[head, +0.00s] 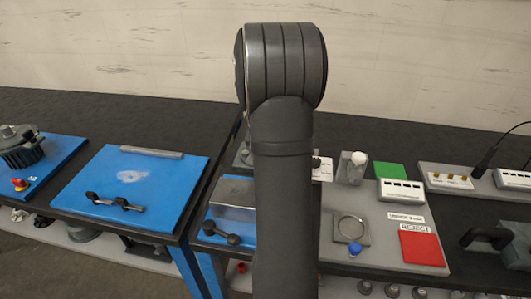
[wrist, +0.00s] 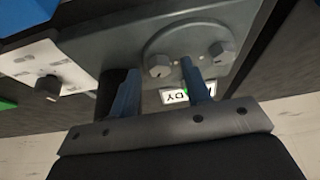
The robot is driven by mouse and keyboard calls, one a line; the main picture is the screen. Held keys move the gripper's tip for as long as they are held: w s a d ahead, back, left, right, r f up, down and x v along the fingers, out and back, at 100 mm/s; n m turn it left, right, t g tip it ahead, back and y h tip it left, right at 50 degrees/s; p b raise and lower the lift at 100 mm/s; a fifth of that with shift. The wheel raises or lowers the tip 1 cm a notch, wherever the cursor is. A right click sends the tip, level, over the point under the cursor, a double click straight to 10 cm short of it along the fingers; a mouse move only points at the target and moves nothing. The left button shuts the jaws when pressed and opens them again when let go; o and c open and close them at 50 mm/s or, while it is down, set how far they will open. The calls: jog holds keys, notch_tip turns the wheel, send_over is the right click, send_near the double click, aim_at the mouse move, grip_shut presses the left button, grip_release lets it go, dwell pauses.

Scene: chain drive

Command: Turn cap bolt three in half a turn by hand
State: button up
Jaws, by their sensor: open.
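In the wrist view a round cap (wrist: 190,40) sits on a grey housing (wrist: 118,38). Two bolt heads show on it, one at its left (wrist: 158,65) and one at its right (wrist: 222,52). No number is readable on them, so I cannot tell which is bolt three. My gripper (wrist: 160,70) is open, with its two blue fingers apart and pointing at the cap. The left bolt head appears between the fingertips; I cannot tell whether they touch it. In the head view my arm hides the gripper and the cap.
A white plate (wrist: 45,62) with a dark knob lies left of the housing in the wrist view. A partly hidden label (wrist: 174,96) shows between the fingers. In the head view, a metal block (head: 233,198), a ring fixture (head: 350,229) and a red pad (head: 421,248) flank my arm.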

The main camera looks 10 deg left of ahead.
jog(key=shift+f, duration=0.2)
grip_shut()
dwell(0.3)
jog(key=m, duration=0.1)
jog(key=m+h, duration=0.1)
jog(key=m, duration=0.2)
jog(key=shift+w+a+h, duration=0.1)
jog(key=shift+a+h, duration=0.15)
jog(key=shift+h, duration=0.15)
jog(key=m, duration=0.2)
jog(key=m+g+h, duration=0.1)
jog(key=m, duration=0.2)
jog(key=shift+w+a+h, duration=0.1)
jog(key=shift+h, duration=0.2)
